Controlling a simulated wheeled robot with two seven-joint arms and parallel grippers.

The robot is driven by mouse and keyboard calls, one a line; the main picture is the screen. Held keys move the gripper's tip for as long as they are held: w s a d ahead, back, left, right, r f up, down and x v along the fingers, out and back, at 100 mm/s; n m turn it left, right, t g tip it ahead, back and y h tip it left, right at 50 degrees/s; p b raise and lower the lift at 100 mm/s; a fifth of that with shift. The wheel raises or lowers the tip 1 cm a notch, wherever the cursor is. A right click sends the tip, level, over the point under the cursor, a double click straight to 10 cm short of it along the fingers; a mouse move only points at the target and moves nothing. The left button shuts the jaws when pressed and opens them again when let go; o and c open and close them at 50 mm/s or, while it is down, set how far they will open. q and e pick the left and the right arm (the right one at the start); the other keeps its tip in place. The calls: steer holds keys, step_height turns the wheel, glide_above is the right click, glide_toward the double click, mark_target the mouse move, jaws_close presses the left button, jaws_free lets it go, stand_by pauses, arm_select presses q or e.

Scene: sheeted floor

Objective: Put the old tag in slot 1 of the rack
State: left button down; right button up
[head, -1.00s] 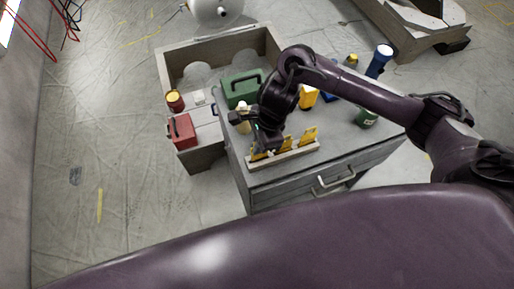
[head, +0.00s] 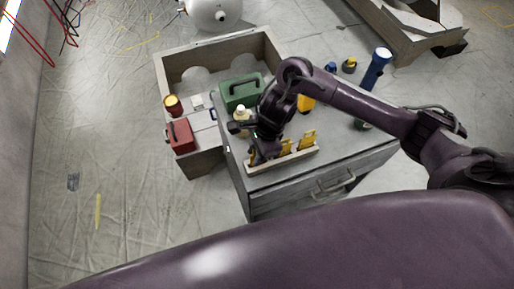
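The rack (head: 282,161) is a pale, low strip on the front part of the grey cabinet top. Yellow tags stand in it, one at the right (head: 308,139) and one near the middle (head: 286,147). My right gripper (head: 262,154) points down at the rack's left end. Its fingers hide that end, so I cannot tell whether they hold a tag or which slot lies beneath. My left gripper is not in view.
A red box (head: 181,136) and red can (head: 173,105) are at the left. The right front top is clear.

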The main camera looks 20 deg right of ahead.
steer(key=shift+r, duration=0.3)
steer(key=p+v, duration=0.2)
steer(key=v, duration=0.9)
steer(key=shift+r, duration=0.3)
steer(key=shift+d, duration=0.15)
